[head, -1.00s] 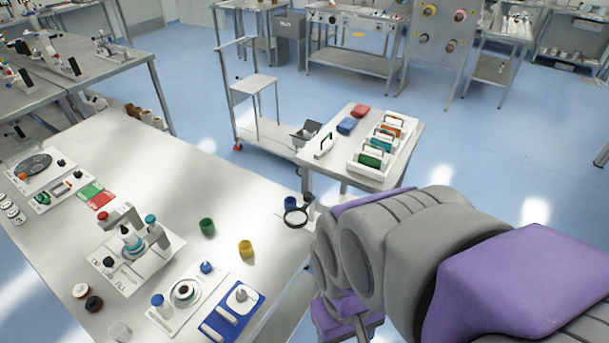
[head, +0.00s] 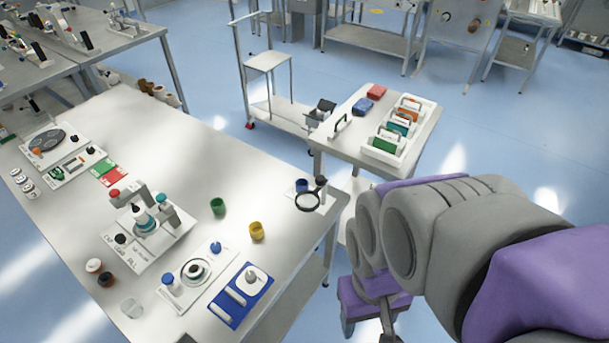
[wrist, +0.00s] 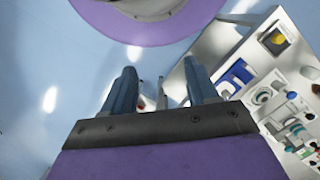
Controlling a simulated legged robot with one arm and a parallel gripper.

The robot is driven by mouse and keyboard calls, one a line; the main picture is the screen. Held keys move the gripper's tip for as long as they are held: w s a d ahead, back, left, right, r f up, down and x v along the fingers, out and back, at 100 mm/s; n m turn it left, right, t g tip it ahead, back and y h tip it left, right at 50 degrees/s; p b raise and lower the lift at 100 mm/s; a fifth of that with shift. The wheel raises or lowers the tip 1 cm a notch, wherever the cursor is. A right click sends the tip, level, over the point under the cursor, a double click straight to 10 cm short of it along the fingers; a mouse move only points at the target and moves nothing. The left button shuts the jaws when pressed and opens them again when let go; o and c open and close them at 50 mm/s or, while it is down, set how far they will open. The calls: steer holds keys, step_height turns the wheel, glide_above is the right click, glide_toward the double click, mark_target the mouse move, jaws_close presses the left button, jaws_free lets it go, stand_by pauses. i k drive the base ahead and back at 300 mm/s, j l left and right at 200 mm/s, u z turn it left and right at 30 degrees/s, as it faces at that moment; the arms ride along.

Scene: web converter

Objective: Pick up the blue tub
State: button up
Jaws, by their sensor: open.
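The blue tub (head: 302,186) is a small round cup near the right corner of the long white table, in the head view. A magnifier's black ring stands just in front of it and partly covers it. The tub cannot be made out in the wrist view. My gripper (wrist: 160,78) is open and empty in the wrist view, its two dark blue fingers apart. It is off the table's side, over the blue floor, and well apart from the tub.
The magnifier (head: 308,201) is very close to the blue tub. A green tub (head: 217,206) and a yellow tub (head: 256,231) stand to its left. A white-blue tray (head: 240,295) lies at the front edge. A side table (head: 345,150) with coloured boxes stands behind. Open floor lies right.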

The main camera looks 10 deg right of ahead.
mark_target(302, 184)
steer(key=i+l+u, duration=0.6)
steer(key=u, duration=0.15)
steer(key=l, duration=0.1)
